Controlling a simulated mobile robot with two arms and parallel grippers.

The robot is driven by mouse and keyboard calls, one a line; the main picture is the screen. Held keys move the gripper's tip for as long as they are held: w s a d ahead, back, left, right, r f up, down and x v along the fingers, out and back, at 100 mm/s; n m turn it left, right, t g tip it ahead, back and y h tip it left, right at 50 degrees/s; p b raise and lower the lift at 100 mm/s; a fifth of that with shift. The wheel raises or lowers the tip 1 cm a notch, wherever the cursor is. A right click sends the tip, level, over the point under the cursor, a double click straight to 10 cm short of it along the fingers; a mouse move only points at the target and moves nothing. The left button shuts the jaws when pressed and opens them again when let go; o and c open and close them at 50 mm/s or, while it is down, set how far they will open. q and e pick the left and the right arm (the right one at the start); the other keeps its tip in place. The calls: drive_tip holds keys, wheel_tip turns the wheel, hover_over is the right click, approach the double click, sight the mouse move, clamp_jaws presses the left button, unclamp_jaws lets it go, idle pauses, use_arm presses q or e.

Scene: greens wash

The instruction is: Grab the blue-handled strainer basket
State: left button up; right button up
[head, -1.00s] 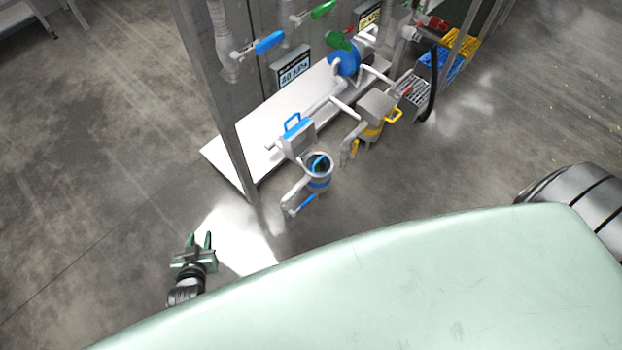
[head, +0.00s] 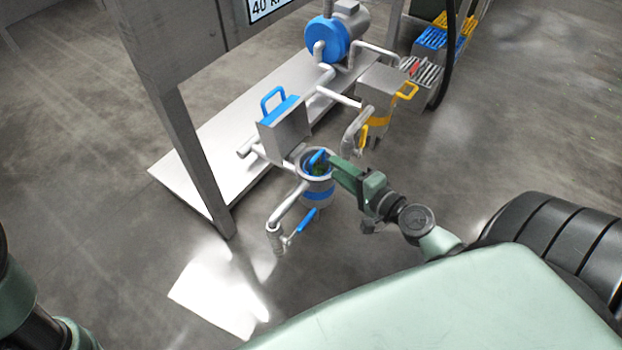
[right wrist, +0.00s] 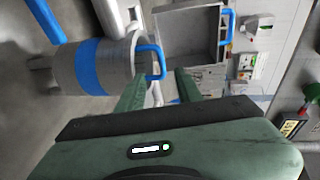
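The strainer basket's blue handle (head: 318,157) stands up in the mouth of a round grey housing with a blue band (head: 318,196). Something green shows inside; most of the basket is hidden in the housing. My right gripper (head: 336,166) is at the housing's right rim, its fingers pointing at the handle. In the right wrist view its fingers (right wrist: 157,84) are apart, with the blue handle (right wrist: 156,49) at or just beyond the tips, between them. I see no grip on it. Only part of my left arm shows at the left edge; its gripper is out of view.
A blue-faced pump (head: 326,40) and pipes are behind. A metal post (head: 195,160) stands left. The floor in front is clear.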

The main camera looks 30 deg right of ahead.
sight(318, 154)
drive_tip(key=p+x, duration=0.1)
drive_tip(key=x, duration=0.7)
drive_tip(key=shift+w+r, duration=0.1)
drive_tip(key=shift+w, duration=0.2)
drive_tip(key=shift+c, duration=0.3)
clamp_jaws()
idle(0.9)
